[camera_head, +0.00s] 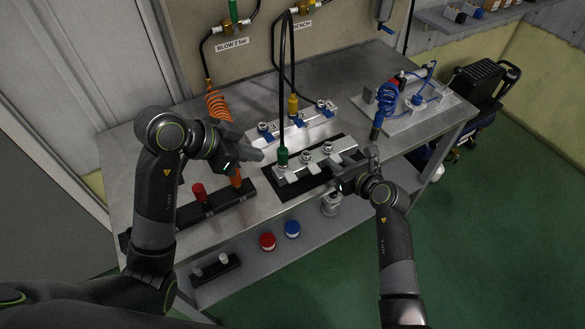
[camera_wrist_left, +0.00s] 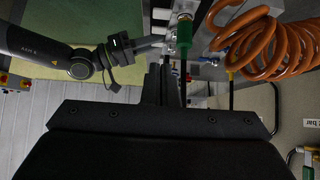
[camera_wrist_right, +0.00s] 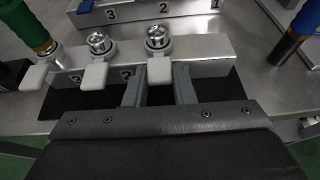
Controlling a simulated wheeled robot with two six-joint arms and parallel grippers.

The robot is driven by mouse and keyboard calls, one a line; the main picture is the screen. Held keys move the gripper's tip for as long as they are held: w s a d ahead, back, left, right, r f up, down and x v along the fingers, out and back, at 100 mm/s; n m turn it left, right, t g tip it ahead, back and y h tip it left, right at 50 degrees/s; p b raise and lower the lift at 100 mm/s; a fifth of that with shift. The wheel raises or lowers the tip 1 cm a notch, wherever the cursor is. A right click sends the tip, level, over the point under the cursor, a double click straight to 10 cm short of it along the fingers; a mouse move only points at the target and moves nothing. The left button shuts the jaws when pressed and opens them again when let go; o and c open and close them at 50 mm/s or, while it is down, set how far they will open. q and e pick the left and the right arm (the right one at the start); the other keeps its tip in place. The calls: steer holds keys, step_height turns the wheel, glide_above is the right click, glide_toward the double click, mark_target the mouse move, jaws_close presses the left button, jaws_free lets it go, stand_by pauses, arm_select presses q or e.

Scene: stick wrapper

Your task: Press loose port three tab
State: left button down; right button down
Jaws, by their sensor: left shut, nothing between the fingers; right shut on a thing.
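The loose port block (camera_head: 315,160) lies on a black mat. It has ports with white tabs, and labels 3 and 2 show in the right wrist view. A green plug (camera_head: 282,155) stands upright in its left port; the tab at that port (camera_wrist_right: 35,78) sticks out towards me. The middle tab (camera_wrist_right: 95,76) and right tab (camera_wrist_right: 159,70) also show. My right gripper (camera_head: 347,175) is shut on the block's right end, with its fingers either side of the right tab. My left gripper (camera_head: 259,156) is shut and empty, just left of the green plug.
A second block (camera_head: 300,122) with blue tabs and a yellow plug (camera_head: 293,104) stands behind. Black hoses rise from both plugs. An orange coiled hose (camera_head: 218,104) hangs at left. A blue-hose fixture (camera_head: 400,100) is at right. Red and blue caps (camera_head: 292,228) sit below.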

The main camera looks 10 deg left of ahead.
stand_by(0.3)
arm_select(q)
glide_above(294, 175)
steer(key=s+a, duration=0.2)
step_height(294, 175, down, 7)
steer(key=shift+w+a+f, duration=0.1)
steer(key=shift+f, duration=0.9)
steer(key=shift+w+a+f, duration=0.1)
steer(key=shift+f, duration=0.9)
